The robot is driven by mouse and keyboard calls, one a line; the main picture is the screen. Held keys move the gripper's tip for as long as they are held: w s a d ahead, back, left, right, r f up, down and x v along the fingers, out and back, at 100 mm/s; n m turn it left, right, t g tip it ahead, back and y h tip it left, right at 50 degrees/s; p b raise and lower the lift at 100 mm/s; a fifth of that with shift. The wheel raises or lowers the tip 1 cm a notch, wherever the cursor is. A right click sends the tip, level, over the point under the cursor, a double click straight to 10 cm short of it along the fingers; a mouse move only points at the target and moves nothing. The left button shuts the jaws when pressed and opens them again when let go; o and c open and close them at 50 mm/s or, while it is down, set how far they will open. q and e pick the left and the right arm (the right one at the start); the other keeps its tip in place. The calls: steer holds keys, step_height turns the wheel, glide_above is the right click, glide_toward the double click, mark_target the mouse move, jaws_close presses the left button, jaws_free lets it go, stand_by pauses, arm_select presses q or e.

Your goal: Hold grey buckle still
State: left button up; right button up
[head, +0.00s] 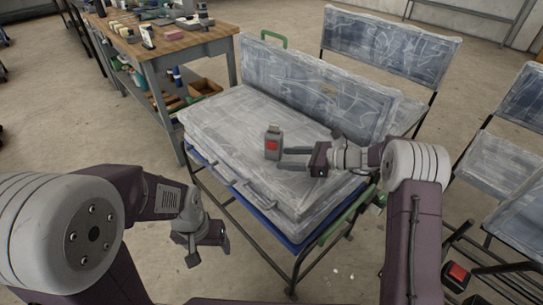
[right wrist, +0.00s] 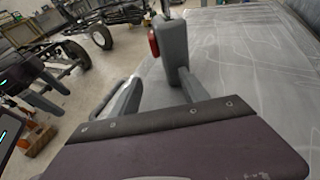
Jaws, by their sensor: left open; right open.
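The grey buckle (head: 272,142) with a red button stands upright above the pale scuffed seat slab (head: 225,125). It also shows in the right wrist view (right wrist: 173,45), with its red button on the left side. My right gripper (head: 281,157) is open, its two fingers reaching left to the buckle. In the right wrist view the buckle stands just beyond or between the fingertips; I cannot tell if they touch it. The buckle's lower end is partly hidden by the fingers. My left gripper (head: 190,252) is open and empty, low at the left front, apart from the slab.
A scuffed backrest panel (head: 315,85) rises behind the slab. A blue edge (head: 215,178) and grey handles (head: 258,192) line its front. A wooden workbench (head: 180,40) with tools stands at the back left. More scuffed seats (head: 390,45) stand at the back and right. Floor is clear front left.

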steer(key=shift+x, duration=0.95)
steer(key=shift+c, duration=0.3)
jaws_close()
stand_by(0.4)
steer(key=o, duration=0.5)
jaws_free()
